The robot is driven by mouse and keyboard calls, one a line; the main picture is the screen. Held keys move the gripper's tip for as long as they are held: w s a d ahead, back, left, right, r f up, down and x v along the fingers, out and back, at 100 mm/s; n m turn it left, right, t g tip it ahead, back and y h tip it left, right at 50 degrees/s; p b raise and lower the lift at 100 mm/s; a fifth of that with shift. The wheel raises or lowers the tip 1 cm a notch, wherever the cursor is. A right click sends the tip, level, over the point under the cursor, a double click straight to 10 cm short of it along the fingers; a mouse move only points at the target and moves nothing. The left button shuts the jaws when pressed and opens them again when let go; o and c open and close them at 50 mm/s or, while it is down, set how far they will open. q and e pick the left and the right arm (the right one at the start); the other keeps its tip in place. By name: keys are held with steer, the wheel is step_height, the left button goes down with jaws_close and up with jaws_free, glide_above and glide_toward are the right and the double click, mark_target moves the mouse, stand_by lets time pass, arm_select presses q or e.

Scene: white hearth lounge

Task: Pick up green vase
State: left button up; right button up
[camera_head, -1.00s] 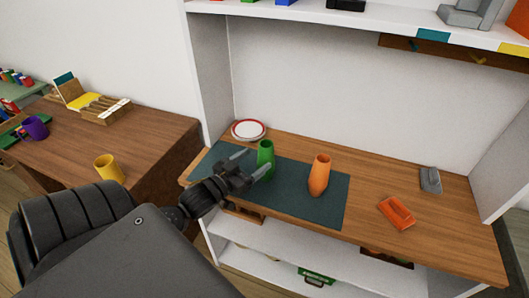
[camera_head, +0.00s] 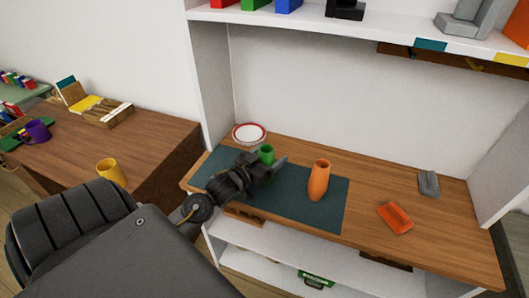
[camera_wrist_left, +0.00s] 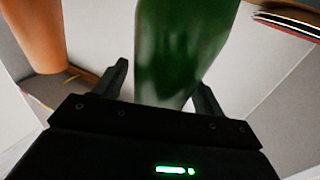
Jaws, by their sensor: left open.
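The green vase (camera_head: 267,152) stands on the dark teal mat (camera_head: 327,213) on the wooden counter. In the head view my left gripper (camera_head: 266,167) is in front of it and hides its lower part. In the left wrist view the vase (camera_wrist_left: 183,50) stands large between the two fingers of my left gripper (camera_wrist_left: 160,90). The jaws are open, one finger on each side of the vase. I cannot tell whether either finger touches it. My right gripper is not in view.
An orange vase (camera_head: 319,181) stands on the mat right of the green one. A red-rimmed plate (camera_head: 249,133) lies behind. An orange tool-like object (camera_head: 395,218) and a grey object (camera_head: 428,183) lie at the right. A shelf (camera_head: 350,22) overhangs the back.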

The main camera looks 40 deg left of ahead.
mark_target(269, 147)
arm_select(q)
steer(key=c, duration=1.2)
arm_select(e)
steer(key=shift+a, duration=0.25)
arm_select(q)
steer(key=shift+r, duration=0.45)
steer(key=r, duration=0.3)
steer(key=shift+s+d, duration=0.1)
steer(key=shift+s, duration=0.2)
steer(key=s+d+r+p, duration=0.1)
steer(key=s+r+p, duration=0.1)
steer(key=s+r, duration=0.1)
steer(key=s+d+r+p, duration=0.1)
steer(key=s+r+p, duration=0.1)
steer(key=s, duration=0.3)
steer(key=s+d+r+p, duration=0.1)
steer(key=s+r+p, duration=0.1)
steer(key=s+r, duration=0.2)
steer(key=shift+s+d, duration=0.3)
steer(key=shift+s, duration=0.1)
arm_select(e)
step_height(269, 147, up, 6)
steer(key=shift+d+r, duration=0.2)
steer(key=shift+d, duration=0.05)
